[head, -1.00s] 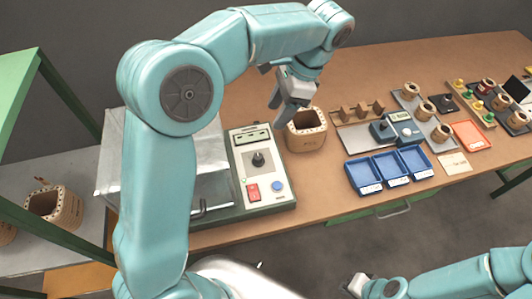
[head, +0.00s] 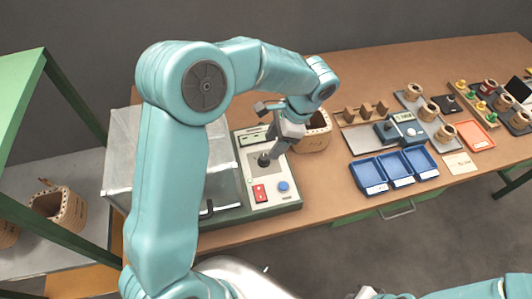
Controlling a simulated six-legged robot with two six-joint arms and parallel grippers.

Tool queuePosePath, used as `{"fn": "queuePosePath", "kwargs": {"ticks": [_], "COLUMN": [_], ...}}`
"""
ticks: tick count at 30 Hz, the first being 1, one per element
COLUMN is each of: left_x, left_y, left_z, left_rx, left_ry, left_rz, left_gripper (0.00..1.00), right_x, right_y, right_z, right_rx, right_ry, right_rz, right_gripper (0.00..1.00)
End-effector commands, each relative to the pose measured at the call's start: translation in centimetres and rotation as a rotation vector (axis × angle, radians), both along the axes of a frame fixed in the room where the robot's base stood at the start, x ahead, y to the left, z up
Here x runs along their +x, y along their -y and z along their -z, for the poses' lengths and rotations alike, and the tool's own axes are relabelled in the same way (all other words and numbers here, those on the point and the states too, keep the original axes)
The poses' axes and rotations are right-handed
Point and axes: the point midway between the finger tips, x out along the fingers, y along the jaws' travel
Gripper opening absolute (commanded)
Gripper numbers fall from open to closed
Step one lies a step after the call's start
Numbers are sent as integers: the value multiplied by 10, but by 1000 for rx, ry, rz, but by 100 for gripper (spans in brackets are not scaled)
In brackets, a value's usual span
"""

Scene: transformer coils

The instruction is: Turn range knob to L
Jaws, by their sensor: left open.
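The test panel (head: 282,204) is a light box with a dark range knob (head: 263,161), a red switch (head: 260,193), a blue button (head: 283,186) and a display near its top. The letters around the knob are too small to read. My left gripper (head: 269,155) is open and points down at the knob, its fingertips right by it. I cannot tell whether they touch the knob or stand on both sides of it. My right gripper (head: 367,292) shows only in part at the bottom edge, and its jaws are unclear.
A clear cover (head: 222,165) stands left of the panel. A wooden coil (head: 316,137) stands close behind my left gripper. Blue trays (head: 368,180) and a blue meter (head: 388,133) lie to the right. Bare table lies between panel and trays.

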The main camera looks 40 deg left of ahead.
Motion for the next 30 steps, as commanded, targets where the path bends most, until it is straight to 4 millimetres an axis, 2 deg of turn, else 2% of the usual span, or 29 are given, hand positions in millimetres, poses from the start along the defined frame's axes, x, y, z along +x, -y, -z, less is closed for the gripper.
{"fn": "queuePosePath", "kwargs": {"ticks": [3,9,20,25,30], "left_x": [-8,-14,-15,-15,-15], "left_y": [-8,-15,-16,-16,-16], "left_z": [23,46,52,52,52], "left_rx": [1,0,0,0,0], "left_ry": [-5,-1,1,0,0], "left_rz": [0,2,4,3,4], "left_gripper": [53,53,53,1,0], "right_x": [0,0,0,0,0], "right_y": [0,0,0,0,0], "right_z": [0,-1,-1,-1,-1], "right_rx": [0,0,0,0,0], "right_ry": [0,0,0,0,0], "right_rz": [0,0,0,0,0], "right_gripper": [0,0,0,0,0]}}
